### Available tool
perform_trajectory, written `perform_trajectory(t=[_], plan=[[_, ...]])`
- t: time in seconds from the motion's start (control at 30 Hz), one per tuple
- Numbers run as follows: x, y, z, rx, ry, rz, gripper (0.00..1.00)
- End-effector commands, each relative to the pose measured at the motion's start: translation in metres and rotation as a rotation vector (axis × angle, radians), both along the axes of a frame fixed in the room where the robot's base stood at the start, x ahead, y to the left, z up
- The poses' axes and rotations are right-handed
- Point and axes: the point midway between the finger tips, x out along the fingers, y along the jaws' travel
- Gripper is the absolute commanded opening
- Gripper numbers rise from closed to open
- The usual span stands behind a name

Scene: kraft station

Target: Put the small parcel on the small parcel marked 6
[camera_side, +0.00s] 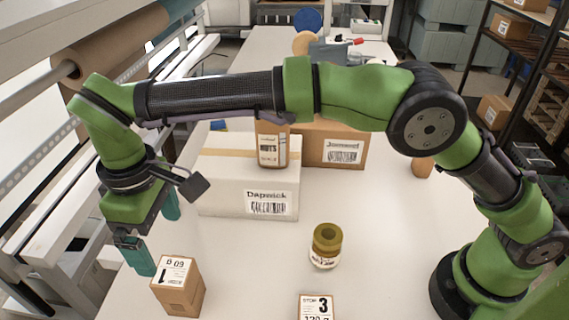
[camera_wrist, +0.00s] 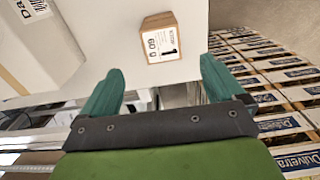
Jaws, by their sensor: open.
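My gripper (camera_side: 159,244) is open and empty, at the left edge of the white table. Its two teal fingers also show in the wrist view (camera_wrist: 161,70). A small brown parcel (camera_side: 182,297) with a white label stands just in front of it, to the lower right. In the wrist view this parcel (camera_wrist: 168,22) is beyond the fingertips, between their lines, apart from them. I cannot make out a parcel marked 6.
Pallets (camera_wrist: 270,80) lie beyond the table edge. The table's middle right is clear.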

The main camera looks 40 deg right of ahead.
Motion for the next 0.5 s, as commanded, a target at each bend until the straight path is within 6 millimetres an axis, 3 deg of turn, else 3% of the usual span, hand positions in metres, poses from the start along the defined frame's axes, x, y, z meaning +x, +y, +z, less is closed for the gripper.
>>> perform_trajectory(t=[0.13,0.27,0.37,0.5], plan=[[0.016,-0.040,0.031,0.046,-0.023,-0.085,0.95],[0.026,-0.109,0.070,0.123,-0.064,-0.230,0.95],[0.021,-0.166,0.093,0.190,-0.107,-0.358,0.95],[-0.004,-0.240,0.111,0.280,-0.176,-0.539,0.95]])
